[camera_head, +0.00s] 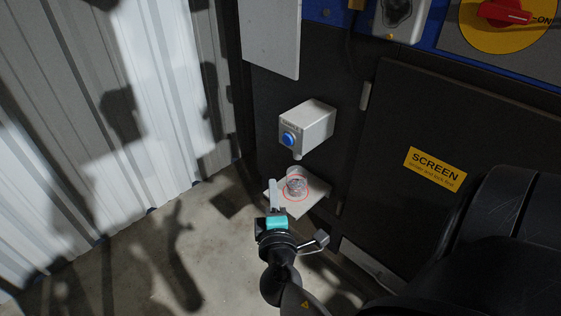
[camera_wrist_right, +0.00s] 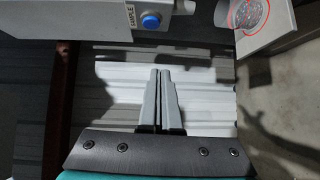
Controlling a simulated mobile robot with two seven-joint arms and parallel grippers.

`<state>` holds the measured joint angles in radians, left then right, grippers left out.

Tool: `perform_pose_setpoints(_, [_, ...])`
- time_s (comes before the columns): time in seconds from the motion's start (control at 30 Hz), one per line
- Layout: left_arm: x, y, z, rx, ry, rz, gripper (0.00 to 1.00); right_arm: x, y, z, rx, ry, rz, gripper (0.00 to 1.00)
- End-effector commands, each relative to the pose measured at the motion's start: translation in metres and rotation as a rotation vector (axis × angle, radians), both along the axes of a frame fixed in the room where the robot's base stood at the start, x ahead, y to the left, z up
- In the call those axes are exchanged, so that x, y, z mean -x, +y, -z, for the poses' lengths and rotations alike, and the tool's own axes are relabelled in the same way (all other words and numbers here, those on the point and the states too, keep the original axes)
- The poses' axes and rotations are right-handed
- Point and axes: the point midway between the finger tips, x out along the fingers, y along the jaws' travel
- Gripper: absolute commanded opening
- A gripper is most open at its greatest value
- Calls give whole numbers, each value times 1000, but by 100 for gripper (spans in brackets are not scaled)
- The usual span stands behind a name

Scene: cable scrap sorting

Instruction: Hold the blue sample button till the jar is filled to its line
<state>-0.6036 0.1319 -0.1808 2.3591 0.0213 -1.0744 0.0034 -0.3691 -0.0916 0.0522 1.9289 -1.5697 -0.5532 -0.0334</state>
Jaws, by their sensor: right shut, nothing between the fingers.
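The blue sample button (camera_head: 288,139) sits on the front of a grey box fixed to the dark machine panel. In the right wrist view the button (camera_wrist_right: 150,22) shows near the top, beside the word SAMPLE. The jar (camera_head: 296,186) stands on a small white shelf (camera_head: 312,205) below the box, inside a red ring. The jar's fill line and level are too small to tell. My right gripper (camera_head: 273,182) is shut and empty, in front of the shelf and below the button, touching neither. In the right wrist view its fingers (camera_wrist_right: 160,72) are together. My left gripper is not in view.
A yellow SCREEN label (camera_head: 435,170) is on the dark door to the right. A red rotary switch (camera_head: 505,13) is at the top right. A corrugated metal wall (camera_head: 150,90) stands at the left. Bare concrete floor (camera_head: 120,270) lies below.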

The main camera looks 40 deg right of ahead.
Motion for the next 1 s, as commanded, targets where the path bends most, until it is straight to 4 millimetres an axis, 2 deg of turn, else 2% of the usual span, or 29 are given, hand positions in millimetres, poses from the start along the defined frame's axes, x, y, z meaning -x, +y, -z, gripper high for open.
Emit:
perform_pose_setpoints(0.23, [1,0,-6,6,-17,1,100,3,-6,-13,51,-32,24,0])
perform_pose_setpoints(0.63, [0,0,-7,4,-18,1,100,-1,-9,-13,51,-32,22,0])
perform_pose_setpoints(0.77, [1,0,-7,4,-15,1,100,-13,-18,-13,50,-34,23,0])
perform_pose_setpoints(1.0, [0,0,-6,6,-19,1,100,-48,-44,-13,51,-34,23,0])
